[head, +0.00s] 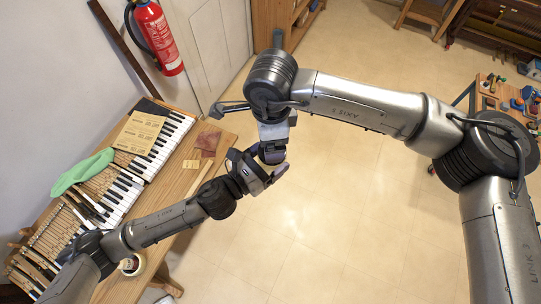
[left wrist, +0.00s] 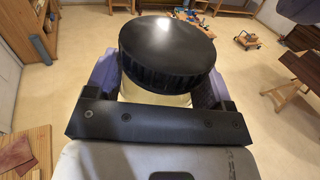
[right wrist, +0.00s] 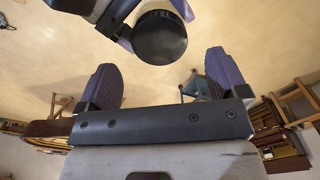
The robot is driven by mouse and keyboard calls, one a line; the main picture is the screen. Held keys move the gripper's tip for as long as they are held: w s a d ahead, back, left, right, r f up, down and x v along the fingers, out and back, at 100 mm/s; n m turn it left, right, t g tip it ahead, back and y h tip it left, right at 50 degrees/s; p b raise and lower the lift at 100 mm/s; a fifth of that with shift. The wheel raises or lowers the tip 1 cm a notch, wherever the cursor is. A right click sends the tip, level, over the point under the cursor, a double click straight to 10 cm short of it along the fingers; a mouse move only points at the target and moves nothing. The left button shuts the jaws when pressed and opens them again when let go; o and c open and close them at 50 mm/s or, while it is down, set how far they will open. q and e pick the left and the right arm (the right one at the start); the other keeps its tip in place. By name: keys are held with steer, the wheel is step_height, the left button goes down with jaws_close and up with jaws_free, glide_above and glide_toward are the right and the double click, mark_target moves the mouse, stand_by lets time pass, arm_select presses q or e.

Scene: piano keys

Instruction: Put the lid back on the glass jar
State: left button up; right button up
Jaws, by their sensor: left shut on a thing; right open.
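My left gripper (left wrist: 160,80) is shut on the glass jar (left wrist: 155,95), its purple fingers on either side of the pale glass. The round black lid (left wrist: 167,45) is on top of the jar's mouth; I cannot tell whether it is fully seated. In the right wrist view the lid (right wrist: 160,40) shows as a dark disc just beyond my right fingertips. My right gripper (right wrist: 163,70) is open and empty, apart from the lid and facing it. In the head view both grippers meet above the floor, and the jar is mostly hidden there.
A wooden bench (head: 215,142) at the left carries piano keys (head: 125,185), a green cloth (head: 83,172), a paper sheet (head: 139,132) and a tape roll (head: 132,264). A fire extinguisher (head: 158,38) hangs on the wall. A tool table (head: 490,95) stands at the right. The middle floor is clear.

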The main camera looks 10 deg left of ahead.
steer(key=shift+a+r, duration=0.3)
steer(key=shift+r, duration=0.6)
steer(key=n, duration=0.1)
steer(key=r+n, duration=0.1)
steer(key=n, duration=0.1)
steer(key=shift+d, duration=0.1)
steer(key=n, duration=0.3)
steer(key=shift+d+r, duration=0.1)
steer(key=shift+d, duration=0.05)
steer(key=n, duration=0.5)
steer(key=shift+d, duration=0.2)
steer(key=shift+f, duration=4.05)
steer(key=shift+c, duration=0.4)
